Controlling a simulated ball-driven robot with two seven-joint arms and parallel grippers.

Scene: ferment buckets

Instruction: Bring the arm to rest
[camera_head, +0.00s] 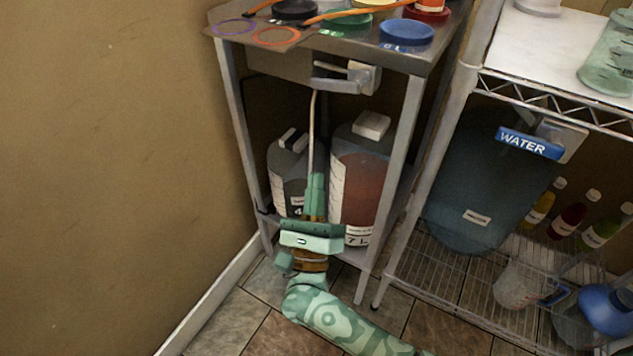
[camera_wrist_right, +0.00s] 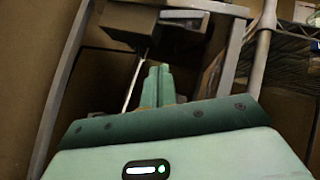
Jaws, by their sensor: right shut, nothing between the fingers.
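My right gripper (camera_head: 314,196) is in front of the metal table, low down, with its fingers pointing up and away. Its fingers are shut with nothing between them. Behind it stand two jugs on the lower shelf, a dark one (camera_head: 287,172) on the left and a reddish one (camera_head: 362,180) on the right. The gripper overlaps both in the picture; I cannot tell whether it touches them. In the right wrist view the shut fingers (camera_wrist_right: 158,86) show between the table legs. My left gripper is not in view.
The metal table (camera_head: 280,62) carries coloured lids, including a blue lid (camera_head: 406,32). A thin tube (camera_head: 313,130) hangs behind my fingers. A wire rack (camera_head: 450,265) on the right holds a water container (camera_head: 470,190) and bottles. A bare wall is left; tiled floor lies below.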

